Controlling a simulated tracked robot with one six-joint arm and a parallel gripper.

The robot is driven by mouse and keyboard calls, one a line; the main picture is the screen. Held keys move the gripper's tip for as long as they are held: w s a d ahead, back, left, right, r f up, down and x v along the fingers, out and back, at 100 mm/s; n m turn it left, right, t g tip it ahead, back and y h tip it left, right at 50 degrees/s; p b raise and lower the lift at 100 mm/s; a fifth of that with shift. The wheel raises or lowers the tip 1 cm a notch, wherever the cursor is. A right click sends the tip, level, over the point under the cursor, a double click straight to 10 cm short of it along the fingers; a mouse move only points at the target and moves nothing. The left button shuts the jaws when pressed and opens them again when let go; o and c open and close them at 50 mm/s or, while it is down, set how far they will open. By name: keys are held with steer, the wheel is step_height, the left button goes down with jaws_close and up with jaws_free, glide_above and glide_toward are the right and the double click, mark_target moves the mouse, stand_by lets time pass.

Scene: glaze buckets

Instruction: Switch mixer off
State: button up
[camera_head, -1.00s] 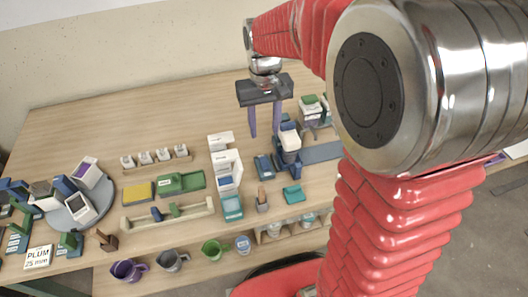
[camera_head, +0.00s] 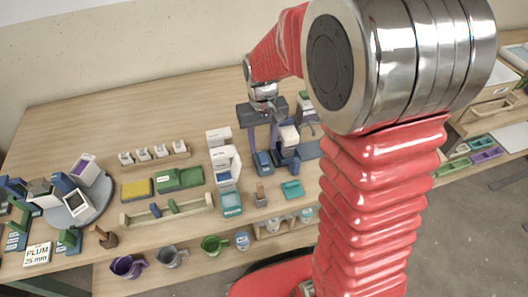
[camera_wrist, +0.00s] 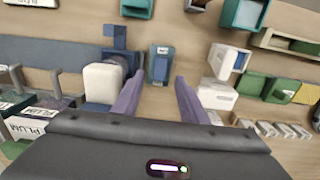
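The mixer (camera_head: 288,140) appears to be the dark blue stand with a white, rounded head near the back right of the table. The wrist view shows its white head (camera_wrist: 103,83) left of my fingers. A small blue box with a lighter face (camera_head: 263,163), perhaps its switch, lies beside the stand. The blue box also shows in the wrist view (camera_wrist: 160,64), between and just beyond my fingertips. My gripper (camera_head: 263,148) is open and empty above the box, its two purple fingers apart; they also show in the wrist view (camera_wrist: 159,79). The switch's position cannot be made out.
White open boxes (camera_head: 224,160) stand left of my gripper, with a teal box (camera_head: 231,205) in front. A wooden block tool (camera_head: 260,196) and a teal tray (camera_head: 292,189) stand nearer the front edge. Jugs (camera_head: 214,245) line the lower shelf. The back left table is clear.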

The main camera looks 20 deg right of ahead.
mark_target(263, 158)
steer(key=shift+f, duration=2.65)
jaws_close()
steer(key=shift+s+t, duration=0.35)
steer(key=shift+t, duration=0.75)
jaws_free()
steer(key=shift+r, duration=0.1)
